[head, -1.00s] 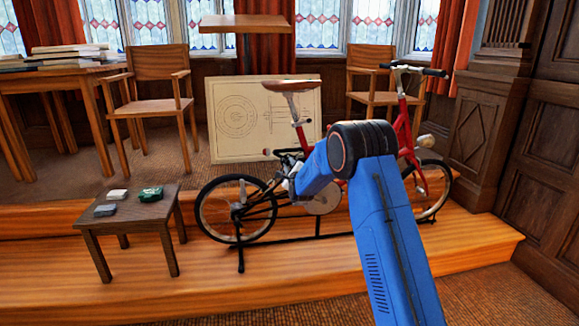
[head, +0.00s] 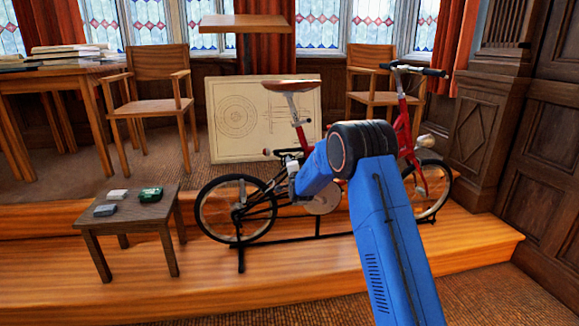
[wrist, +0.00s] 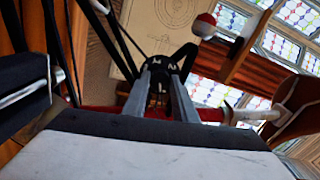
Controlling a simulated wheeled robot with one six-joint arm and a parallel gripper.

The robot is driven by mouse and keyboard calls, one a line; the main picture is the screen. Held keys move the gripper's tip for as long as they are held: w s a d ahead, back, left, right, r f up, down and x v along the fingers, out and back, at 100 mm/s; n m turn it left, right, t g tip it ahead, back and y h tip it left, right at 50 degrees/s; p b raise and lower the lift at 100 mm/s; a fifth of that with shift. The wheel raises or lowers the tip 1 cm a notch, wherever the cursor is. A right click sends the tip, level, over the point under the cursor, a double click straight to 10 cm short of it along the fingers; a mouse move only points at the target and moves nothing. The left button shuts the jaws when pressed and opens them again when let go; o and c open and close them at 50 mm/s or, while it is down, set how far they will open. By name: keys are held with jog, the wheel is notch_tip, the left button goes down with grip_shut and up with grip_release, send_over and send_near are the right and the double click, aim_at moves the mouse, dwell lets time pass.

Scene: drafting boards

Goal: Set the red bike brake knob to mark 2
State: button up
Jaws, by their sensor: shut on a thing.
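The red bike (head: 403,135) stands on the wooden step, partly hidden behind my blue arm. In the wrist view, my gripper (wrist: 164,74) has its two grey fingers shut on a small black knob (wrist: 160,66) by the red frame tube (wrist: 100,113). White marks show on the black face around the fingertips. They are too small and partly covered to read surely, so I cannot tell which mark the knob points at. In the head view, my gripper is beside the bike below the saddle (head: 291,86), and the knob cannot be made out.
A small dark table (head: 140,212) with several small items stands at left. Chairs (head: 158,70) and a drawing board (head: 235,85) are behind the bike.

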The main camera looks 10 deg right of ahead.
jog(key=n, duration=2.5)
jog(key=shift+f, duration=0.25)
jog(key=shift+n, duration=0.3)
jog(key=o, duration=1)
jog(key=shift+r, duration=0.1)
